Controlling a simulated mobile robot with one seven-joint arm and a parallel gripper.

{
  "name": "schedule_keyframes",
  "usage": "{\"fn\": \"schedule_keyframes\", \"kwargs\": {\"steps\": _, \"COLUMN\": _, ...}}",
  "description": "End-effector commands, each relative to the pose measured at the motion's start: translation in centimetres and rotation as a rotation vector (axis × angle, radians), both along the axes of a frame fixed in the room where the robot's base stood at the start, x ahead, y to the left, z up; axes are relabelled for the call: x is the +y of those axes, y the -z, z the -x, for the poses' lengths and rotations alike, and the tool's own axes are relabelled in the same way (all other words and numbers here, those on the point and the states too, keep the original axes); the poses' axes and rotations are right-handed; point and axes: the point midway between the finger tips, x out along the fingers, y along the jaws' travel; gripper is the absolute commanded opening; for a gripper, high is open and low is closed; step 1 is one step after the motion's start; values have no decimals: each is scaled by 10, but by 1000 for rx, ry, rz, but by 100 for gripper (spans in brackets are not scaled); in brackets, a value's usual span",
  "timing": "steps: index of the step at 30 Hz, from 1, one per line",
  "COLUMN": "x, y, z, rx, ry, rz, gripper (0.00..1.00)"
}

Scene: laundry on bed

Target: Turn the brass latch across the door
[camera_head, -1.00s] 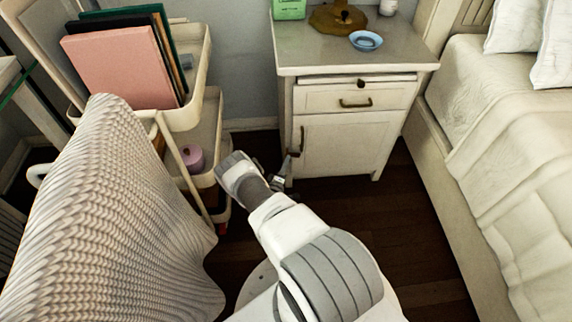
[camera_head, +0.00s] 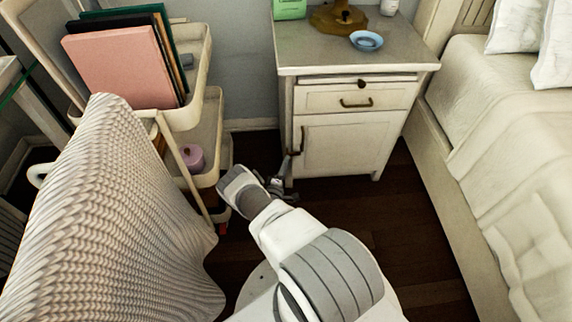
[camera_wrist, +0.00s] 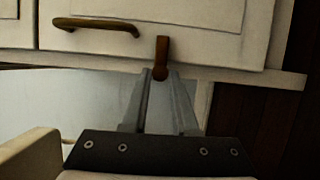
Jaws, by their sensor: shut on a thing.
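The brass latch (camera_wrist: 162,52) is a small brown bar in the wrist view. It lies at the edge of the white cabinet door (camera_wrist: 205,14), square to that edge, with its upper end over the door face. My gripper (camera_wrist: 160,78) is shut on the latch's lower end, one finger on each side. In the head view my gripper (camera_head: 279,186) is low at the left side of the door (camera_head: 343,146), and the latch cannot be made out there. A brass pull handle (camera_wrist: 97,24) is beside the latch; it also shows in the head view (camera_head: 297,140). The door looks closed.
The nightstand (camera_head: 440,66) has a drawer (camera_head: 358,97) above the door and a blue dish (camera_head: 366,41) on top. A cart (camera_head: 204,115) with books stands left, a knit-covered shape (camera_head: 110,225) in front of it. The bed (camera_head: 510,150) is right. Dark floor (camera_head: 400,240) lies between.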

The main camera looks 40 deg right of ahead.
Motion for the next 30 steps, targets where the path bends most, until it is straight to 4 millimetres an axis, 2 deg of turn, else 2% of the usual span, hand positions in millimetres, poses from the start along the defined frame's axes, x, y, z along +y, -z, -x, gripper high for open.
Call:
{"fn": "schedule_keyframes", "kwargs": {"steps": 1, "x": 0, "y": -1, "z": -1, "rx": -2, "ry": -2, "rz": 1, "gripper": 30}}
{"fn": "schedule_keyframes", "kwargs": {"steps": 5, "x": 0, "y": -1, "z": -1, "rx": -1, "ry": -1, "rz": 0, "gripper": 54}}
{"fn": "schedule_keyframes", "kwargs": {"steps": 6, "x": 0, "y": -1, "z": -1, "rx": -1, "ry": -1, "rz": 0, "gripper": 56}}
{"fn": "schedule_keyframes", "kwargs": {"steps": 16, "x": 0, "y": -5, "z": -1, "rx": -1, "ry": 0, "rz": -1, "gripper": 56}}
{"fn": "schedule_keyframes", "kwargs": {"steps": 20, "x": 0, "y": -22, "z": -1, "rx": -1, "ry": 0, "rz": 1, "gripper": 56}}
{"fn": "schedule_keyframes", "kwargs": {"steps": 23, "x": -1, "y": -45, "z": -2, "rx": -3, "ry": 0, "rz": 2, "gripper": 56}}
{"fn": "schedule_keyframes", "kwargs": {"steps": 24, "x": -2, "y": -54, "z": 0, "rx": -2, "ry": 1, "rz": 5, "gripper": 56}}
{"fn": "schedule_keyframes", "kwargs": {"steps": 30, "x": -26, "y": -79, "z": 42, "rx": -1, "ry": 3, "rz": 9, "gripper": 56}}
